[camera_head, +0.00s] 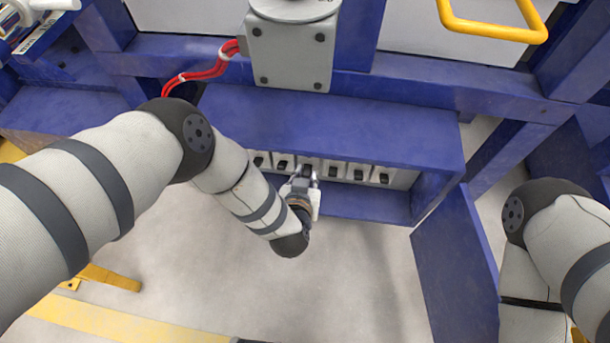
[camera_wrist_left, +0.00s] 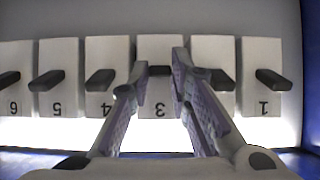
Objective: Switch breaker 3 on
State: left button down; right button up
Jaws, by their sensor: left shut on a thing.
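A row of white breakers with dark levers sits inside the blue cabinet (camera_head: 330,125). In the left wrist view the labels appear upside down. Breaker 3 (camera_wrist_left: 160,95) is in the middle, and its dark lever (camera_wrist_left: 158,70) shows between the fingertips. My left gripper (camera_head: 303,178) reaches into the cabinet. In the left wrist view my left gripper (camera_wrist_left: 161,62) is shut on this lever, one finger on each side. The fingers partly hide breaker 4 (camera_wrist_left: 103,57) and breaker 2 (camera_wrist_left: 214,55). Whether lever 3 is on or off is unclear. My right gripper is out of view.
Breaker 1 (camera_wrist_left: 263,55), breaker 5 (camera_wrist_left: 58,57) and breaker 6 (camera_wrist_left: 14,57) stand at the sides. The blue door (camera_head: 455,270) hangs open at the right. Red cables (camera_head: 205,70) and a yellow handle (camera_head: 490,28) are above.

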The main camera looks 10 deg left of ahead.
pick_arm(q)
jog(key=shift+w+r, duration=0.1)
jog(key=shift+r, duration=0.05)
dwell(0.4)
jog(key=c, duration=1.5)
grip_release()
jog(key=shift+g, duration=0.3)
jog(key=v, duration=1.2)
